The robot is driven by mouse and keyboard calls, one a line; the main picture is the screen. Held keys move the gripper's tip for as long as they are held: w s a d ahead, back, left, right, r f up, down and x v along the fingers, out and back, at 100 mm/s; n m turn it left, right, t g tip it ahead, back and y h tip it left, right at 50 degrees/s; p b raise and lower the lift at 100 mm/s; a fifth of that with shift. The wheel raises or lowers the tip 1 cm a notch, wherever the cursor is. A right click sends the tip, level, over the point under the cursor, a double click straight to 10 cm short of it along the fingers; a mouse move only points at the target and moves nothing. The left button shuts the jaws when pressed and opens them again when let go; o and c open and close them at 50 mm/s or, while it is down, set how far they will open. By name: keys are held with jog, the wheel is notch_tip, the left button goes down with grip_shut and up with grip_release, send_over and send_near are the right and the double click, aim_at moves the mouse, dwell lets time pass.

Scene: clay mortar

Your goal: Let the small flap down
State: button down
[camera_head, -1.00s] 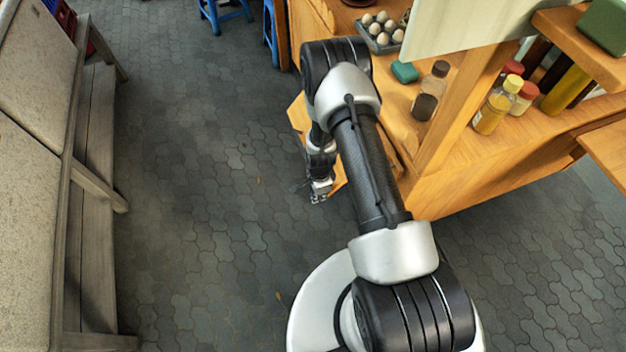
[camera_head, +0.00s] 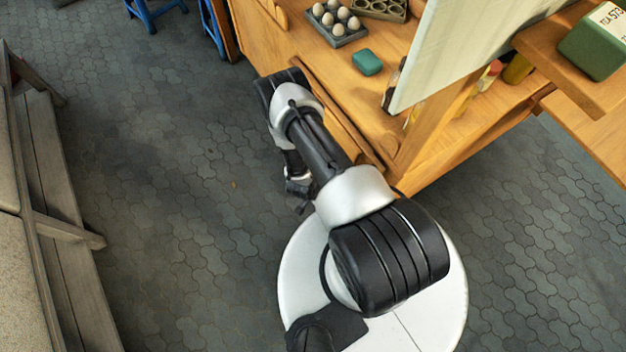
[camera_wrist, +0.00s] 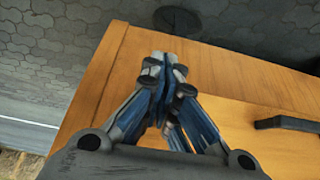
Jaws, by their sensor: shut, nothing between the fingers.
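The small flap appears to be the narrow wooden strip (camera_head: 338,108) along the counter's front edge, largely hidden behind my arm. In the head view it does not stick out past my arm, so its angle is hard to tell. My gripper (camera_head: 298,192) is low in front of the counter, beyond my arm's far end. In the wrist view my gripper (camera_wrist: 166,62) is shut and empty, its fingertips together over a wooden panel (camera_wrist: 103,98). I cannot tell whether they touch it, or whether this panel is the flap.
The counter (camera_head: 300,42) holds an egg tray (camera_head: 338,38) and a green block (camera_head: 367,62). A pale hanging board (camera_head: 455,45) and a wooden shelf (camera_head: 572,68) stand right of my arm. A grey bench (camera_head: 50,190) lies left. The paved floor (camera_head: 185,170) between is clear.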

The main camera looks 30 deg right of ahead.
jog(key=shift+h, duration=0.8)
jog(key=d+b, duration=0.1)
jog(key=d, duration=0.1)
jog(key=d+f+b, duration=0.1)
jog(key=d, duration=0.1)
jog(key=shift+s+d+f+b, duration=0.2)
jog(key=shift+d+b, duration=0.15)
jog(key=shift+b, duration=0.05)
jog(key=shift+d, duration=0.85)
jog(key=shift+d+f, duration=0.1)
jog(key=shift+b, duration=0.3)
